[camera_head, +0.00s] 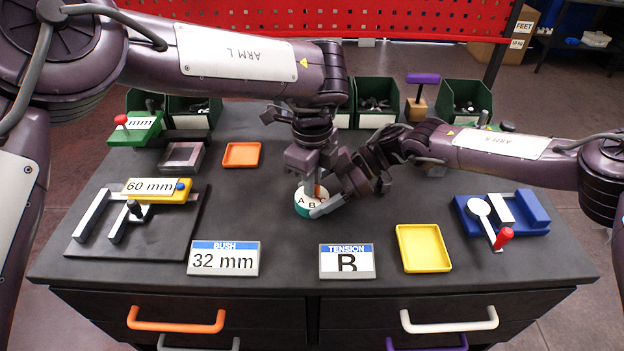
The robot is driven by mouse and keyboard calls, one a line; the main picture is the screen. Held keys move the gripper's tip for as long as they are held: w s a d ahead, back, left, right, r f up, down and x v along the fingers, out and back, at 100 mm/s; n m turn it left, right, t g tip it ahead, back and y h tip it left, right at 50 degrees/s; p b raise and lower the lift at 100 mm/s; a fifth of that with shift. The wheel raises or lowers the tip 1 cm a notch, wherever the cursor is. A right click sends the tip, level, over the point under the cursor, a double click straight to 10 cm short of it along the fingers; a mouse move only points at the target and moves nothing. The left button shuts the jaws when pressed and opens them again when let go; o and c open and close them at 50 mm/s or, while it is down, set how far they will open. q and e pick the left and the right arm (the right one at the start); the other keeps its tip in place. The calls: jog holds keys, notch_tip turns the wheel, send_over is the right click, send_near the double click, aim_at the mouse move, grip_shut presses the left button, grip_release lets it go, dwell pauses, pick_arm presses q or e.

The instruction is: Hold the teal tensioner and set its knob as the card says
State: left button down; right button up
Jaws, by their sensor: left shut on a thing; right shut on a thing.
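The teal tensioner (303,211) stands near the middle of the table. Its white top dial shows the letters A and B; the rest is covered by my grippers. A small orange part, seemingly its knob, shows on top. My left gripper (316,186) points straight down from above and is shut on the knob. My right gripper (322,204) reaches in low from the right and is shut on the tensioner's body, a grey finger along its front right side. Which letter the knob points at cannot be told. The card (347,272) reads TENSION B.
A second card (223,262) reads BUSH 32 mm. A yellow tray (422,262), a blue fixture (512,217) with a red knob, an orange tray (242,153) and a black plate (176,245) with a 60 mm gauge surround the middle. Dark green bins (464,97) line the back.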

pick_arm(q)
jog(key=m, duration=1.1)
dwell(0.3)
jog(key=shift+m, duration=0.3)
jog(key=c, duration=1.5)
grip_release()
notch_tip(320, 180, up, 12)
jog(key=shift+r, duration=0.1)
